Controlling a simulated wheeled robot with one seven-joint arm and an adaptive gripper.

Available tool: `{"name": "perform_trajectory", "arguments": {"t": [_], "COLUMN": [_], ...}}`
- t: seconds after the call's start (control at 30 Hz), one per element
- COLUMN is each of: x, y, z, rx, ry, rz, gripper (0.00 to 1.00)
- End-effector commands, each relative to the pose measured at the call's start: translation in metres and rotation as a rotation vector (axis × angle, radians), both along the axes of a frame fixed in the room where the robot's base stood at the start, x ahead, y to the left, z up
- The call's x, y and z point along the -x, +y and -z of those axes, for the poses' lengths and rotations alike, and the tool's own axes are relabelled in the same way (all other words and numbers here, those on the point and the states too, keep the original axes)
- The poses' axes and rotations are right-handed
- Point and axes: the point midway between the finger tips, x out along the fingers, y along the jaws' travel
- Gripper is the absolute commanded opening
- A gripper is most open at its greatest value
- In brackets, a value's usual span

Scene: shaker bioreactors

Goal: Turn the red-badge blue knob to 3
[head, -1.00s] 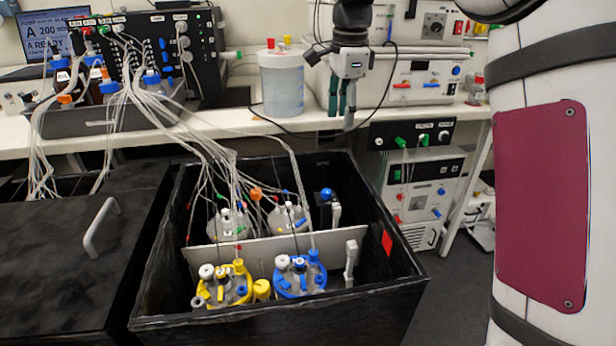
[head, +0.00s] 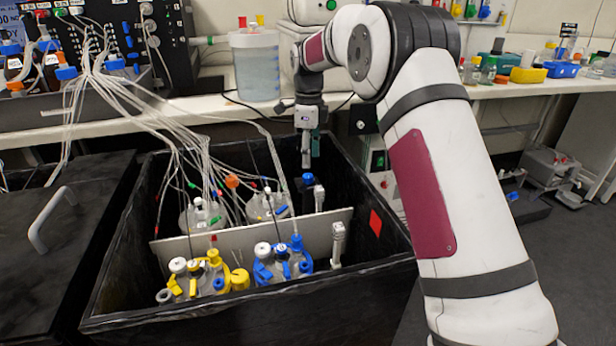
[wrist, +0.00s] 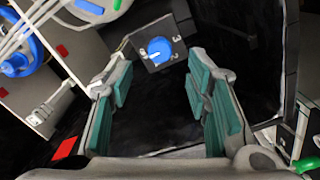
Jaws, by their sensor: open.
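A blue knob (wrist: 159,51) with a white pointer mark sits on a small grey numbered plate (wrist: 160,67) in the wrist view. The pointer lies toward the left of the knob; the small numerals are hard to read. The knob also shows in the head view (head: 308,179), inside the black box near its back right. My gripper (wrist: 160,88) is open and empty, its teal-padded fingers apart, with the knob showing beyond the gap between them. In the head view my gripper (head: 309,152) hangs just above the knob, apart from it. A red square (head: 376,224) is on the box's right inner wall.
The open black box (head: 250,312) holds yellow- and blue-collared vessels (head: 283,262) with many tubes, split by a pale divider (head: 215,240). A grey upright fitting (head: 338,243) stands at the divider's right end. The box walls surround the gripper's space.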

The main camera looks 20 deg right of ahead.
Motion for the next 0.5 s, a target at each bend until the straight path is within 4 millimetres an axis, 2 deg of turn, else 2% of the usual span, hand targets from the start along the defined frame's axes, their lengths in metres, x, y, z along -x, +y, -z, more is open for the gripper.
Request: {"name": "perform_trajectory", "arguments": {"t": [0.03,0.2,0.33,0.5], "x": [0.001,0.000,0.000,0.000], "y": [0.000,0.000,0.000,0.000], "z": [0.013,0.040,0.053,0.060], "rx": [-0.001,-0.001,0.000,0.000], "ry": [0.004,0.002,0.001,0.000], "rz": [-0.001,-0.001,-0.001,-0.001], "gripper": [0.44,0.44,0.44,0.44]}}
